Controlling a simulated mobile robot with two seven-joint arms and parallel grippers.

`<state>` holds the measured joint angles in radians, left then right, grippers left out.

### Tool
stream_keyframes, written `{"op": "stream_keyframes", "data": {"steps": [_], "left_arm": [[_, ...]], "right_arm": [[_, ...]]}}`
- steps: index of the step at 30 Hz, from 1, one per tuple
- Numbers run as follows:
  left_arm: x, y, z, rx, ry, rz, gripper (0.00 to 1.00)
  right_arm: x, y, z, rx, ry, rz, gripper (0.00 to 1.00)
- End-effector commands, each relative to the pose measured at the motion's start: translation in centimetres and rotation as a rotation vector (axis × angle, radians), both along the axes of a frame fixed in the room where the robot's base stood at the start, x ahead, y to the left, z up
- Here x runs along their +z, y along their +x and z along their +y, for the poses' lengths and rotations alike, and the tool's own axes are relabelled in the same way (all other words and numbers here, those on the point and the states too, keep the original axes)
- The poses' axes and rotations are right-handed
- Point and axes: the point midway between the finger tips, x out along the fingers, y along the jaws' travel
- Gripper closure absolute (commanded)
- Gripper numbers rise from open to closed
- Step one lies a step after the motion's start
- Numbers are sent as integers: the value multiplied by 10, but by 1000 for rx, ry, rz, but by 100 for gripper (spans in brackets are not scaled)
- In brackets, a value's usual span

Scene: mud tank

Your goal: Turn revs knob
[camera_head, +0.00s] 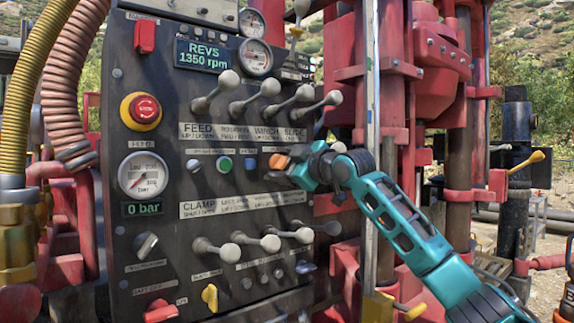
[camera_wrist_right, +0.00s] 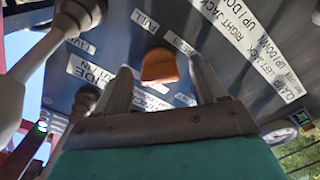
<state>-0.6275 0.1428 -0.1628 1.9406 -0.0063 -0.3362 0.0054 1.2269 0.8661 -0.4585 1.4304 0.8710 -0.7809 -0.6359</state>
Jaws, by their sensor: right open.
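An orange knob (camera_head: 278,161) sits on the dark control panel (camera_head: 165,225), at the right end of the row of small round buttons. My right gripper (camera_head: 290,168) is at the panel, right up against the knob in the head view. In the right wrist view the orange knob (camera_wrist_right: 159,66) shows between the two open fingers of the right gripper (camera_wrist_right: 161,80). Whether the fingers touch it cannot be told. A display (camera_head: 203,56) reads "REVS 1350 rpm". My left gripper is not in view.
Grey-knobbed levers (camera_head: 268,88) stick out above the knob, and more levers (camera_head: 270,242) stick out below it. A red stop button (camera_head: 142,109) and a gauge (camera_head: 143,174) are on the left. A red steel frame (camera_head: 385,100) stands behind my right arm.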

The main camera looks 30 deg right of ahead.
Motion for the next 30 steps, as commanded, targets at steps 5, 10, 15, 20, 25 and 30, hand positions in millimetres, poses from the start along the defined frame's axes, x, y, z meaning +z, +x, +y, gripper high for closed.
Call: {"op": "stream_keyframes", "data": {"steps": [5,10,15,20,25,30], "left_arm": [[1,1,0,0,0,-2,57],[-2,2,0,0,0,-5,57],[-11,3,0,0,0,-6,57],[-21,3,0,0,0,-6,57],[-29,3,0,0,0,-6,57],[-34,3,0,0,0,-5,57]], "right_arm": [[0,0,0,-1,0,-1,30],[-1,-9,-2,-2,-1,-1,30],[-3,-36,-5,-3,-4,-2,30],[-3,-72,-7,-4,-5,-1,30],[-3,-105,-9,-3,-6,1,30],[-2,-124,-10,-1,-1,0,30]]}}
